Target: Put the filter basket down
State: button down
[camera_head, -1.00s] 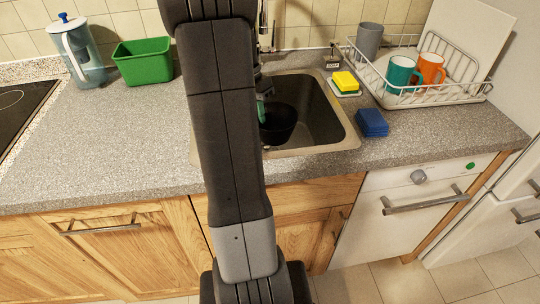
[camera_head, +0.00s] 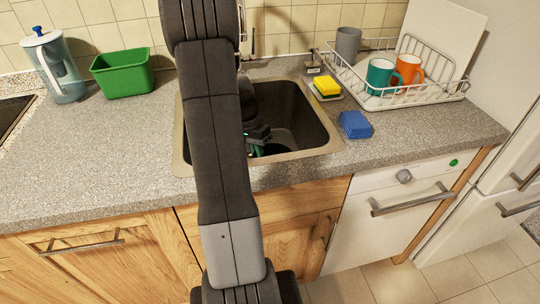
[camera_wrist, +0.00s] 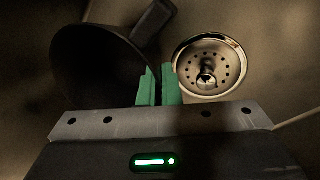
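The filter basket (camera_wrist: 90,65) is a dark, round, open vessel with a short handle (camera_wrist: 152,22). It fills the left of the wrist view, low inside the sink (camera_head: 312,118). My gripper (camera_wrist: 159,85) has its two green fingers close together at the basket's right wall, with the wall seemingly pinched between them. In the head view my gripper (camera_head: 254,150) is down in the sink, and my arm hides much of it and of the basket. Whether the basket touches the sink floor I cannot tell.
A metal drain strainer (camera_wrist: 208,65) lies right of the fingers. A blue sponge (camera_head: 355,124) and a yellow sponge (camera_head: 327,86) lie right of the sink. A dish rack (camera_head: 430,95) holds mugs. A green tub (camera_head: 123,73) and water jug (camera_head: 58,70) stand left.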

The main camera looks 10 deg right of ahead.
jog(key=d, duration=0.2)
jog(key=d+f, duration=0.1)
jog(key=d, duration=0.1)
jog(key=shift+w+a+f, duration=0.1)
jog(key=shift+a, duration=0.05)
jog(key=shift+f, duration=0.15)
jog(key=c, duration=1.6)
grip_release()
jog(key=shift+c, duration=0.2)
jog(key=shift+p+v, duration=0.35)
jog(key=shift+v, duration=3.6)
